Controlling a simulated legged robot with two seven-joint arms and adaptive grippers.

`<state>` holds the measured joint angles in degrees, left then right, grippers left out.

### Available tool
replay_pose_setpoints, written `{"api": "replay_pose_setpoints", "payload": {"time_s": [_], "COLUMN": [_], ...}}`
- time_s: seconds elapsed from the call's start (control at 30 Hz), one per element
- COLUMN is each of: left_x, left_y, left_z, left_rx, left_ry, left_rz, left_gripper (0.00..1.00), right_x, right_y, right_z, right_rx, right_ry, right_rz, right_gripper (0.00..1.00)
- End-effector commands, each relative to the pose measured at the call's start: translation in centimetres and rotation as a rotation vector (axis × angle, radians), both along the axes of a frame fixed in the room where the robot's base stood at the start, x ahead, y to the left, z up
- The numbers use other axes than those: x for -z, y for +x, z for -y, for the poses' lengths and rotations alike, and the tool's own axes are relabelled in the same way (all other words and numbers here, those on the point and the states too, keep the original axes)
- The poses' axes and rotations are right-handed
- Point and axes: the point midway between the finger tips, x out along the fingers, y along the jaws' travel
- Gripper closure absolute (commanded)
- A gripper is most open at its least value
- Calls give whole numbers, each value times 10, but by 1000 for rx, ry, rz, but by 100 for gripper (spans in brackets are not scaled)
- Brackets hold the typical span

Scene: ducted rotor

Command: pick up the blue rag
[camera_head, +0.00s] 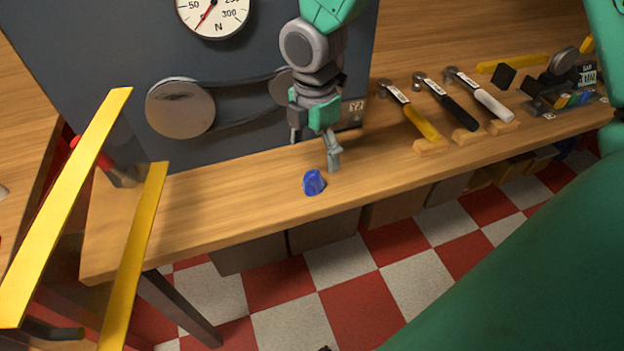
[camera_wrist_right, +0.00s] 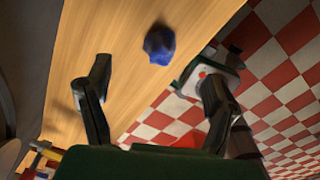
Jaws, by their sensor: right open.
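The blue rag (camera_head: 314,182) is a small crumpled bundle on the wooden bench near its front edge. It also shows in the right wrist view (camera_wrist_right: 159,45), ahead of the fingertips and roughly between their lines. My right gripper (camera_head: 314,152) points down over the bench, just behind the rag. In the wrist view the fingers of this gripper (camera_wrist_right: 153,72) are spread apart with nothing between them. No contact between the fingers and the rag can be made out. My left gripper does not show.
A grey machine with a dial (camera_head: 213,12) stands behind the rag. Several hammers (camera_head: 409,110) lie to the right on wooden blocks. Yellow bars (camera_head: 134,255) rise at the left. The bench (camera_head: 215,205) is clear left of the rag. Boxes (camera_head: 325,229) stand below.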

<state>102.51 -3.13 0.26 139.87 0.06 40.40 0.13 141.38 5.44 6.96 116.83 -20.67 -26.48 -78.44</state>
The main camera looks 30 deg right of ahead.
Motion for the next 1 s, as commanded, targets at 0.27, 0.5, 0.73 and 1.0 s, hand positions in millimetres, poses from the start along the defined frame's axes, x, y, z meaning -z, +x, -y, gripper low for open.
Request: {"api": "replay_pose_setpoints", "payload": {"time_s": [0.27, 0.5, 0.73, 1.0], "left_x": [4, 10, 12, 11], "left_y": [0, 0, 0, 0], "left_z": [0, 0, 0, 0], "left_rx": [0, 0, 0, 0], "left_ry": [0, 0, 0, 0], "left_rz": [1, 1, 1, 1], "left_gripper": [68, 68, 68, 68], "right_x": [31, 64, 81, 80], "right_y": [-1, -3, -2, -2], "right_z": [7, -2, -3, -2], "right_rx": [2, 2, 3, 3], "right_ry": [8, 8, 7, 8], "right_rz": [1, -2, 3, 3], "right_gripper": [24, 24, 24, 52]}}
